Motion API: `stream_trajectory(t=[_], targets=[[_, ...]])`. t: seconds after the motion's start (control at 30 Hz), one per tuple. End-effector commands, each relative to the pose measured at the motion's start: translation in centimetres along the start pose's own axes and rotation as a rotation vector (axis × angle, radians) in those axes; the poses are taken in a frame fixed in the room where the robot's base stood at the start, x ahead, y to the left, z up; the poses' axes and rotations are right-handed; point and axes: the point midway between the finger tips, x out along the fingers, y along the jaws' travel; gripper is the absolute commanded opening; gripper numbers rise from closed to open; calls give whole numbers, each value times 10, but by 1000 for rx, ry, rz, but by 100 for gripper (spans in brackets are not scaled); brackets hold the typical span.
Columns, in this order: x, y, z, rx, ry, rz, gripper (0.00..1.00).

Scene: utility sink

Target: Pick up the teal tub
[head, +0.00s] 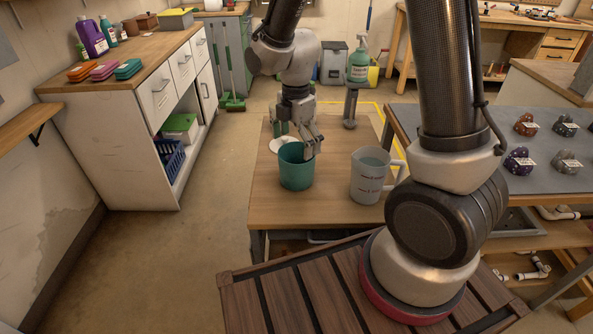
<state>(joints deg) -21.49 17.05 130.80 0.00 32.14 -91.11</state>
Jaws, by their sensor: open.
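The teal tub (296,172) stands upright on the wooden table, open at the top. My gripper (296,140) is open and points down at the tub's rim. One finger shows at the right side of the rim, and the other is at the back left. I cannot tell whether either finger touches the wall. The tub holds nothing that I can make out from here.
A measuring jug (370,175) stands on the table right of the tub, close to my arm. A white round item (277,144) lies behind the tub. The table's front left is clear.

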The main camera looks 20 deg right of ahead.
Motion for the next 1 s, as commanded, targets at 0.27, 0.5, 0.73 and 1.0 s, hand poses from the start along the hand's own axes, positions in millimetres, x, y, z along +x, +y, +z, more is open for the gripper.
stream_trajectory(t=[0.27, 0.5, 0.73, 1.0], targets=[[38, -4, 0, 0, 0, -4, 100], [68, -5, -1, 1, 0, -1, 100], [69, -4, -1, 1, 0, 0, 100], [69, -4, -1, 2, 0, 0, 62]])
